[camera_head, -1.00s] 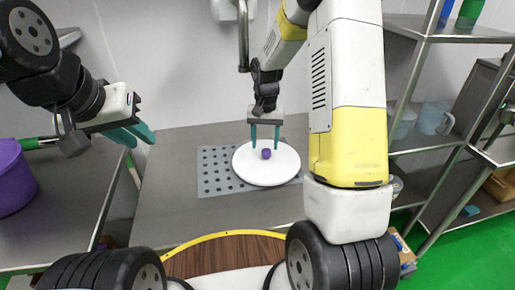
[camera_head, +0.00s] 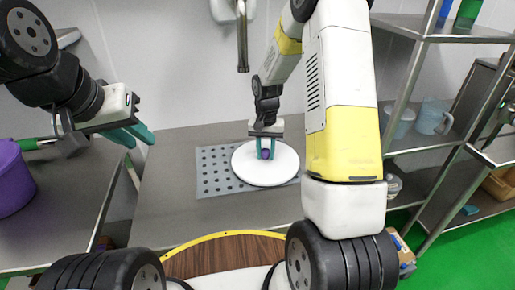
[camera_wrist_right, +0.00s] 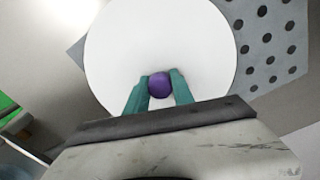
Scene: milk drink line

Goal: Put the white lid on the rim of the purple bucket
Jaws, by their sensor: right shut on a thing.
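The white lid (camera_head: 262,171) is a round disc with a purple knob (camera_head: 265,154) at its centre. It lies on the perforated grey mat on the counter; I cannot tell whether it is lifted at all. My right gripper (camera_head: 265,150) is shut on the knob from above. In the right wrist view the lid (camera_wrist_right: 150,35) fills the upper middle, with the two teal fingers on either side of the knob (camera_wrist_right: 160,85). The purple bucket (camera_head: 12,180) stands at the far left, partly cut off by the picture edge. My left gripper (camera_head: 138,136) is open and empty, right of the bucket.
The perforated mat (camera_head: 212,175) lies on the middle steel counter (camera_head: 165,215). A gap separates it from the left counter (camera_head: 70,205) that bears the bucket. A tap (camera_head: 242,45) hangs above the mat. Steel shelves with a clear jug (camera_head: 432,118) stand at the right.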

